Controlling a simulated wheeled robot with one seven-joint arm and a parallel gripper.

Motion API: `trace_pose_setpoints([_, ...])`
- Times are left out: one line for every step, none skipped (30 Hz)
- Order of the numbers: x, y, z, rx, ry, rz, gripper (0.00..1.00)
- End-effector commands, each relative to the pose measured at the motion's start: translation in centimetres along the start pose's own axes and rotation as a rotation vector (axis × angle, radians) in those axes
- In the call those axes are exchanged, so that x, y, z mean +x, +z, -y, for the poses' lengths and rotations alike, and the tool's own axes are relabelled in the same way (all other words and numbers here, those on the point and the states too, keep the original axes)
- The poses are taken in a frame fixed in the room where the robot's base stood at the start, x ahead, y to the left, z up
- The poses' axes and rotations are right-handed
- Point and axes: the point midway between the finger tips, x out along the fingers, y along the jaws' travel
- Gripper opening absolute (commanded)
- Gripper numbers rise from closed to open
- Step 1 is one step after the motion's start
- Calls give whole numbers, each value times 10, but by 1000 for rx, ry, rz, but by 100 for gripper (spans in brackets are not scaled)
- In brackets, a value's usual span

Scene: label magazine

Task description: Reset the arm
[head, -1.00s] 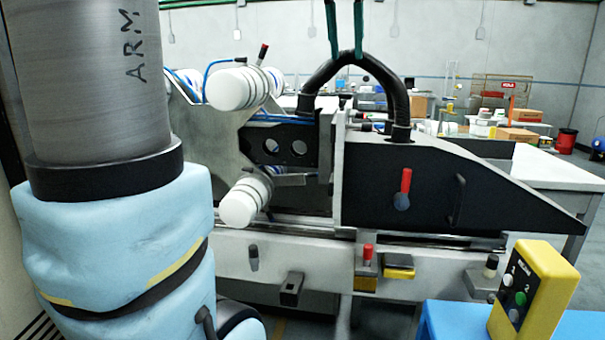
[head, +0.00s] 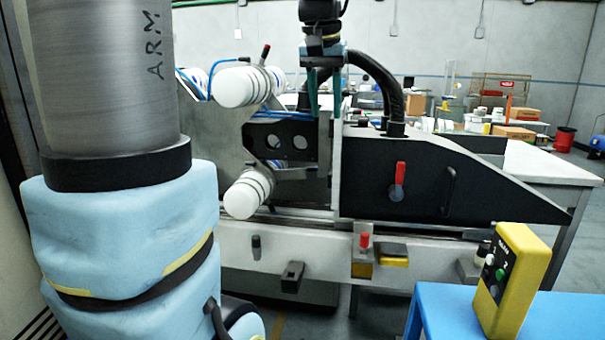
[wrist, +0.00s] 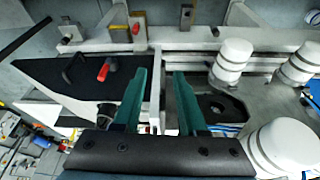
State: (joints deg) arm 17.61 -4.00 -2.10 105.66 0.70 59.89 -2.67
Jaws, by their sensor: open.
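My gripper (head: 324,100) hangs at the top centre of the head view, pointing down in front of the black hose of the machine. The machine's black sloped housing (head: 440,180) stands to the right of my gripper in the head view, with a red-handled lever (head: 399,178). I cannot tell how far the fingertips are above the machine.
White rollers (head: 240,88) stick out left of my gripper; a lower one (head: 246,196) sits beneath. A yellow control box (head: 513,280) stands on a blue table (head: 450,305) at the front right. A red-topped knob (head: 364,241) is on the machine's front rail. Cluttered tables fill the back.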

Motion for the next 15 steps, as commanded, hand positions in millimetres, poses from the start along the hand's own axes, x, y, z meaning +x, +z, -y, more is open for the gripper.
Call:
trace_pose_setpoints([18, 10, 7, -14, -4, 19, 41])
trace_pose_setpoints([28, 15, 11, -21, -6, 25, 41])
trace_pose_setpoints([43, 24, 16, -31, -9, 36, 41])
trace_pose_setpoints([55, 31, 21, -40, -12, 45, 41])
trace_pose_setpoints([68, 40, 26, -50, -14, 56, 41])
trace_pose_setpoints([86, 54, 33, -64, -18, 70, 41])
trace_pose_setpoints([100, 67, 39, -77, -20, 83, 41])
trace_pose_setpoints([115, 81, 44, -89, -23, 96, 41])
trace_pose_setpoints([132, 101, 51, -107, -27, 111, 41])
trace_pose_setpoints([144, 115, 55, -119, -29, 122, 41])
trace_pose_setpoints([154, 130, 59, -132, -32, 131, 41])
trace_pose_setpoints([166, 148, 64, -146, -34, 144, 41])
trace_pose_setpoints([174, 161, 66, -157, -36, 152, 41])
trace_pose_setpoints([180, 172, 68, -166, -37, 159, 41])
trace_pose_setpoints([187, 185, 70, -175, -39, 166, 41])
